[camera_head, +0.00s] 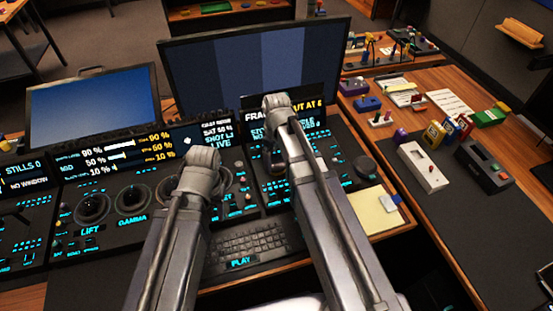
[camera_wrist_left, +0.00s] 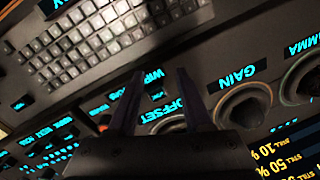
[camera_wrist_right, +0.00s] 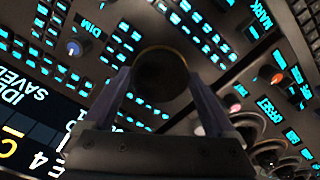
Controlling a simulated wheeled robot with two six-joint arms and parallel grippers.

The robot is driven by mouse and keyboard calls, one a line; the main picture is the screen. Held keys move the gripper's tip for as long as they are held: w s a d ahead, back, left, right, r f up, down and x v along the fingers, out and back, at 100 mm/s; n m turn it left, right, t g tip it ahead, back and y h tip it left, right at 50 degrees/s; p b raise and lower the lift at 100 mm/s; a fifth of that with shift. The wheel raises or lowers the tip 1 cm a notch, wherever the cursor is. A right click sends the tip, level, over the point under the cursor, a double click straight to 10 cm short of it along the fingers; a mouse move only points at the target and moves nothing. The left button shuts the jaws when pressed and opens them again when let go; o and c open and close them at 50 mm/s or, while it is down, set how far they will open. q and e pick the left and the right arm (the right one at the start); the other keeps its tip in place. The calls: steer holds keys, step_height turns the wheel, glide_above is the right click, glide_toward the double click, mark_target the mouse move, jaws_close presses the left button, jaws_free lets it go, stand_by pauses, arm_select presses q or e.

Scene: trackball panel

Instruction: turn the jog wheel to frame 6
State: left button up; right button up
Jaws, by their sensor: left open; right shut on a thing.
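The jog wheel (camera_wrist_right: 164,86) is a dark round knob on the black control panel in the right wrist view. My right gripper (camera_wrist_right: 157,73) is shut on it, one finger at each side. In the head view my right arm covers the wheel. The display above it (camera_head: 310,115) is partly covered and shows "FRA…" and "UT AT 6". In the right wrist view this display (camera_wrist_right: 25,135) is cut off, with "E 4" legible. My left gripper (camera_wrist_left: 158,80) is open and empty over the panel by the OFFSET label.
A keyboard (camera_head: 250,243) lies at the panel's front, with a yellow note pad (camera_head: 375,210) to its right. Trackballs (camera_head: 93,207) sit at the left, and another dark knob (camera_head: 365,167) at the panel's right. A large monitor (camera_head: 255,65) stands behind.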

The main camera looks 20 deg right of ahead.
mark_target(276, 162)
steer(key=m, duration=1.1)
steer(key=shift+a+m, duration=0.15)
steer(key=shift+m, duration=0.25)
stand_by(0.4)
steer(key=o, duration=1)
steer(key=shift+o, duration=0.2)
steer(key=shift+r, duration=0.1)
step_height(276, 162, up, 8)
steer(key=p, duration=0.8)
arm_select(q)
step_height(276, 162, up, 8)
